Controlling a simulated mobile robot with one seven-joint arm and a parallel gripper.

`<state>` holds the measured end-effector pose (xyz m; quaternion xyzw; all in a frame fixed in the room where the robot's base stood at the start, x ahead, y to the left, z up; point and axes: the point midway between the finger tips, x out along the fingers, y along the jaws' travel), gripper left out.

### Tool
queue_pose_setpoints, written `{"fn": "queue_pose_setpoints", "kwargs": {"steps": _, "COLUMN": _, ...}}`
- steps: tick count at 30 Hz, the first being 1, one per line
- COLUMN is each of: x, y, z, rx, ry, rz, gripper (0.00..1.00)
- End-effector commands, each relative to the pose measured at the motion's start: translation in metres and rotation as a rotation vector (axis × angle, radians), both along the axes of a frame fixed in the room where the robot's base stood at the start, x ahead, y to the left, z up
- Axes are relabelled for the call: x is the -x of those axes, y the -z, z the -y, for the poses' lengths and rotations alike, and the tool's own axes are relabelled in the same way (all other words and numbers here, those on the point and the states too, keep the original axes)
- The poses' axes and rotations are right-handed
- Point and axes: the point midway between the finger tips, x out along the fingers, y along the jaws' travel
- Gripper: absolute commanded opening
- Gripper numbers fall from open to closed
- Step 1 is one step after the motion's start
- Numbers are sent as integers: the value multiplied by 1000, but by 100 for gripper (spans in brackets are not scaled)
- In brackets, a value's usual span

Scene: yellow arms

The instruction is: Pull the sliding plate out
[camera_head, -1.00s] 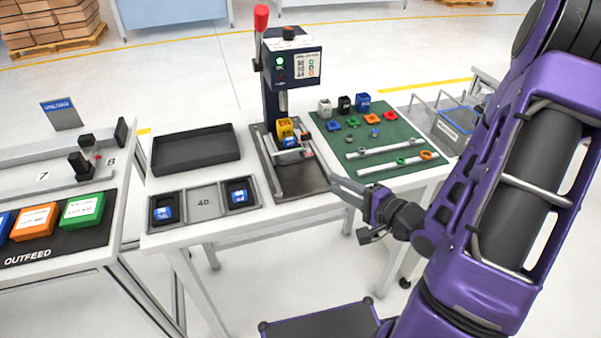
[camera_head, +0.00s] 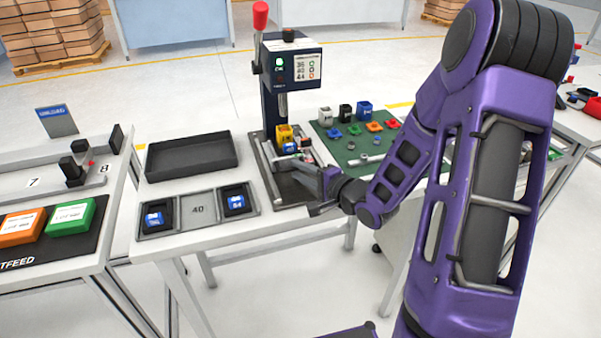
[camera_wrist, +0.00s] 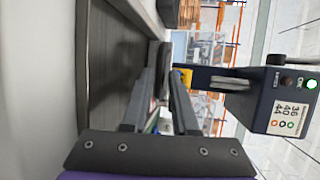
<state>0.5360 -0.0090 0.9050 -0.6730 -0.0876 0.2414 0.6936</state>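The press (camera_head: 290,75) stands on the table with a dark, light-rimmed base tray (camera_head: 292,193) in front of it. A yellow block (camera_head: 284,132) and a blue piece (camera_head: 291,147) sit under the ram. The sliding plate lies there, mostly hidden by these pieces and my gripper; I cannot clearly tell its edges. My gripper (camera_head: 284,161) reaches in low from the right, over the tray, fingertips close to the blue piece. In the wrist view its two fingers (camera_wrist: 161,85) stand apart, with a dark part and small coloured pieces visible between or beyond them. No hold on anything shows.
A green mat (camera_head: 350,146) with several small parts lies to the right, partly behind my arm. The floor in front is clear.

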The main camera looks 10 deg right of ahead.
Motion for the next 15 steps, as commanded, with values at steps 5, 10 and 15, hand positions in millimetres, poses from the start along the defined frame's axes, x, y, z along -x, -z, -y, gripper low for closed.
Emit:
{"fn": "queue_pose_setpoints", "kwargs": {"steps": 5, "x": -1, "y": 0, "z": 0, "rx": 0, "ry": 0, "rz": 0, "gripper": 27}}
{"fn": "queue_pose_setpoints", "kwargs": {"steps": 10, "x": -1, "y": 0, "z": 0, "rx": 0, "ry": 0, "rz": 0, "gripper": 9}}
{"fn": "queue_pose_setpoints", "kwargs": {"steps": 15, "x": -1, "y": 0, "z": 0, "rx": 0, "ry": 0, "rz": 0, "gripper": 0}}
